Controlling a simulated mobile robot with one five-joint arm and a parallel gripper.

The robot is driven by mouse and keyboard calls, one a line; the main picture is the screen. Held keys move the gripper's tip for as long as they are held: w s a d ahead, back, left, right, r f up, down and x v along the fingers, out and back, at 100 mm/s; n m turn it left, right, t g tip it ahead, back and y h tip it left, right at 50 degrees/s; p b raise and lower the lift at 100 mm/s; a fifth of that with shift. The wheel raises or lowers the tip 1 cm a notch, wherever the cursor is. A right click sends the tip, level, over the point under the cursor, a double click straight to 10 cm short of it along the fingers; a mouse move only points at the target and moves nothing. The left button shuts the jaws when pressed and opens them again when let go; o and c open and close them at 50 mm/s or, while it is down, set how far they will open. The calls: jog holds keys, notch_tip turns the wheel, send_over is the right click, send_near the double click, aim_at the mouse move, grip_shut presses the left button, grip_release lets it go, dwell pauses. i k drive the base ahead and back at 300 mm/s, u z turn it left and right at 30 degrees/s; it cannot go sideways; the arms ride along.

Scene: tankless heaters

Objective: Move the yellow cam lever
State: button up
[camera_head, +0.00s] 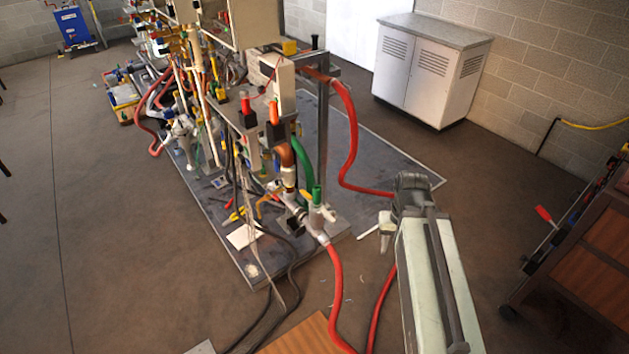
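Yellow pieces (236,214) lie low on the dark base plate (222,228) of the heater rig, among hoses and fittings. I cannot tell whether one of them is the yellow cam lever. My arm reaches in from the lower right, and my gripper (380,238) is at its far end, to the right of the rig and apart from the yellow pieces. The fingers are small and seen from behind, so I cannot tell whether they are open or shut. I see nothing clearly held.
A red hose (347,145) loops down the rig's right side towards my arm. Black cables (292,268) trail across the floor in front. A grey-white cabinet (430,68) stands at the back right, and a wooden bench (590,262) at the right. The left floor is clear.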

aim_at(305, 195)
jog(key=u, duration=0.1)
jog(key=i, duration=1.45)
jog(key=u, duration=0.7)
